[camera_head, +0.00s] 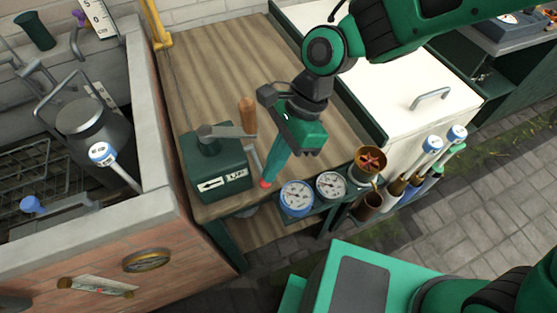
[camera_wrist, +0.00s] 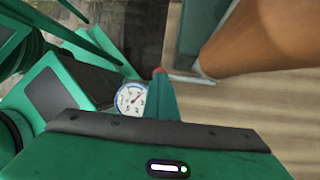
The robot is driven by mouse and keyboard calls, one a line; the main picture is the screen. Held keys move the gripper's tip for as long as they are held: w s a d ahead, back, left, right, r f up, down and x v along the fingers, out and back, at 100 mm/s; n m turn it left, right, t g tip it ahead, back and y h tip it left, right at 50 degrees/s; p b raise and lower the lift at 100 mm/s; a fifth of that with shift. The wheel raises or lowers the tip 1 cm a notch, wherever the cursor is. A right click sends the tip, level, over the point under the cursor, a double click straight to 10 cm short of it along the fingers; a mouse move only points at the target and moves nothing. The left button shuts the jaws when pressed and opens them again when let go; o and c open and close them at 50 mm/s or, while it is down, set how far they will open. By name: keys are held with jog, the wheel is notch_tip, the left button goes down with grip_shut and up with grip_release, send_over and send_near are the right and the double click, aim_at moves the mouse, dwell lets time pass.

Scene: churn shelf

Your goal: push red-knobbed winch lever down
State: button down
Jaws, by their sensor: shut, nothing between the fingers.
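The green winch box (camera_head: 218,176) with an arrow label stands on the wooden bench at left. A thin grey lever beside its right side ends in a red knob (camera_head: 264,184), low by the bench's front edge. My gripper (camera_head: 269,174) is shut and empty, pointing down with its green fingertips right at the red knob. In the wrist view the red knob (camera_wrist: 159,71) peeks out just past the fingertips (camera_wrist: 162,84). Most of it is hidden there, and I cannot tell whether they touch. The lever's grey bar (camera_wrist: 190,78) runs right from the knob.
A crank with an upright wooden handle (camera_head: 248,116) rises from the winch box, close left of my gripper. It looms large in the wrist view (camera_wrist: 255,40). The bench behind is clear.

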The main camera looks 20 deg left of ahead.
jog(key=shift+s+d+f, duration=0.2)
jog(key=shift+s+f, duration=0.1)
jog(key=shift+f, duration=0.1)
jog(key=shift+a+r, duration=0.1)
jog(key=shift+r, duration=0.65)
jog(key=v, duration=1.3)
jog(key=shift+d+r, duration=0.2)
jog(key=shift+r, duration=0.15)
jog(key=w+d+f+n+t+h, duration=0.15)
jog(key=w+d, duration=0.35)
jog(key=d, duration=0.9)
jog(key=w+d+t, duration=0.3)
jog(key=w+d, duration=0.2)
jog(key=d, duration=0.9)
jog(key=s+d+f+n, duration=0.1)
jog(key=s+d, duration=0.5)
jog(key=d, duration=0.4)
jog(key=s+d+f+h, duration=0.1)
jog(key=s+d+f, duration=0.1)
jog(key=s+d, duration=0.5)
jog(key=d, duration=0.4)
jog(key=shift+s+n, duration=0.2)
jog(key=shift+n, duration=0.15)
